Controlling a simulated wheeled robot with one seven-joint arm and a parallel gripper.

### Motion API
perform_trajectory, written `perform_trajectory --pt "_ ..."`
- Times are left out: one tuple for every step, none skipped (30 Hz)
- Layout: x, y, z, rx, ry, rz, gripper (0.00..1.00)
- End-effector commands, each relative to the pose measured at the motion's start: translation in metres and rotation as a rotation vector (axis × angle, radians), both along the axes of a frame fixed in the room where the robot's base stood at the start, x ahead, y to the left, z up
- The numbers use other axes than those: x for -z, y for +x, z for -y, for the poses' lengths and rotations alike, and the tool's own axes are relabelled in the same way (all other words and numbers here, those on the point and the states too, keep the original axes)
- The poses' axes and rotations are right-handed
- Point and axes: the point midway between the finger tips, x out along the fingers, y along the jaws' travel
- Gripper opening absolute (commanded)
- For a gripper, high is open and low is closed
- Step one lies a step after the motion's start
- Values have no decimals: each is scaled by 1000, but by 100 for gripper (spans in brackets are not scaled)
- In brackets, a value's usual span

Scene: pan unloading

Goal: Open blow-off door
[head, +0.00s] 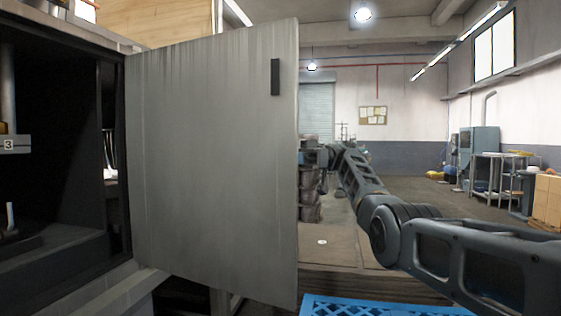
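The blow-off door (210,160) is a flat grey metal panel, hinged at its left edge on the dark cabinet (60,245). It stands swung outward, and the cabinet's interior shows to its left. A short black strip (275,77) is on the door's face near its upper right edge. My gripper (308,156) is at the door's free right edge, at about mid-height. The door's edge seems to hide the fingertips, so I cannot tell whether they touch the door or how far apart they are.
Inside the cabinet is a part marked "3" (10,144). A blue grid (380,306) lies low at the front. Dark stacked containers (311,195) stand behind my gripper. A workbench (497,172) and cardboard boxes (547,200) stand far right, with open floor before them.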

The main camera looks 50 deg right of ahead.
Motion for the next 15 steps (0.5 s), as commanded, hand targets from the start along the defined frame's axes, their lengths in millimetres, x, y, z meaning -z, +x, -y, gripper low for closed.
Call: perform_trajectory --pt "0 1 1 1 0 -1 0" --pt "0 1 1 1 0 0 0" --pt "0 1 1 1 0 0 0" --pt "0 1 2 1 0 0 0" --pt "0 1 2 1 -1 0 0" --pt "0 1 2 1 -1 1 0" --pt "0 1 2 1 -1 1 0" --pt "0 1 2 1 -1 1 0" --pt "0 1 2 1 -1 1 0" --pt "0 1 1 1 -1 1 0" --pt "0 1 1 1 -1 1 0" --pt "0 1 1 1 -1 1 0" --pt "0 1 1 1 -1 1 0" --pt "0 1 1 1 -1 1 0" --pt "0 1 1 1 -1 0 19"
